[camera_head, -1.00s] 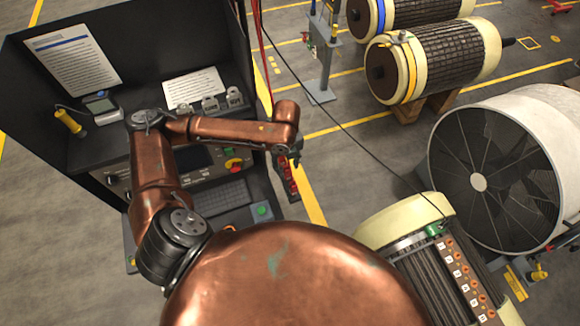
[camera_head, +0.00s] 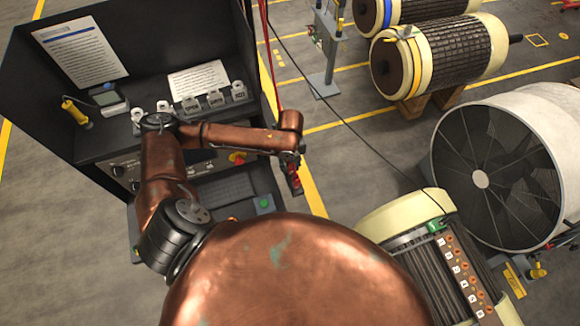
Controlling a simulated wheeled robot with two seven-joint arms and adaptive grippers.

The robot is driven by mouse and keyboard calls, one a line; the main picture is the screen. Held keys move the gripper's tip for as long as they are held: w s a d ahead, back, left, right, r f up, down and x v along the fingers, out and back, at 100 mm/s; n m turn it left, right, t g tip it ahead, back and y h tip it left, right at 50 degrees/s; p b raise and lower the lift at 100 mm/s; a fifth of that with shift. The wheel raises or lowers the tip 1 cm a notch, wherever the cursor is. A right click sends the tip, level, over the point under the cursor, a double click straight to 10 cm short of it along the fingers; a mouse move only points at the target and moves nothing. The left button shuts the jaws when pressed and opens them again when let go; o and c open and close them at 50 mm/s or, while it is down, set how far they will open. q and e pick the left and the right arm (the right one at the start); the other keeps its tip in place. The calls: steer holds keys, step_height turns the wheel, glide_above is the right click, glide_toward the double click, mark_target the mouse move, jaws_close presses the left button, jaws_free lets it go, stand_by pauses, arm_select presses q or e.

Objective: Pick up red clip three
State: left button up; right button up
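Red clips (camera_head: 295,179) sit in a narrow dark holder on the right side of the black console. They are small and partly covered by my arm, so I cannot tell which is clip three. My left gripper (camera_head: 291,160) is small and dark at the end of my copper arm, just above the red clips. Its fingers are too small to show whether they are open or shut, or whether they touch a clip. My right gripper is not in view.
The black console (camera_head: 85,146) has printed sheets, a yellow-handled tool (camera_head: 74,112) and several grey labelled blocks. A red cable (camera_head: 265,60) hangs beside it. A rotor with numbered orange points (camera_head: 452,268) and a large fan (camera_head: 495,178) stand at the right.

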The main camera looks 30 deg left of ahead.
arm_select(q)
jaws_close()
steer(key=shift+r, duration=0.1)
steer(key=shift+w+r, duration=0.1)
steer(key=shift+r, duration=0.4)
steer(key=s+d+r+p, duration=0.5)
steer(key=s+r+p, duration=0.4)
steer(key=s+r, duration=0.2)
steer(key=shift+s+r, duration=0.4)
steer(key=shift+s, duration=0.65)
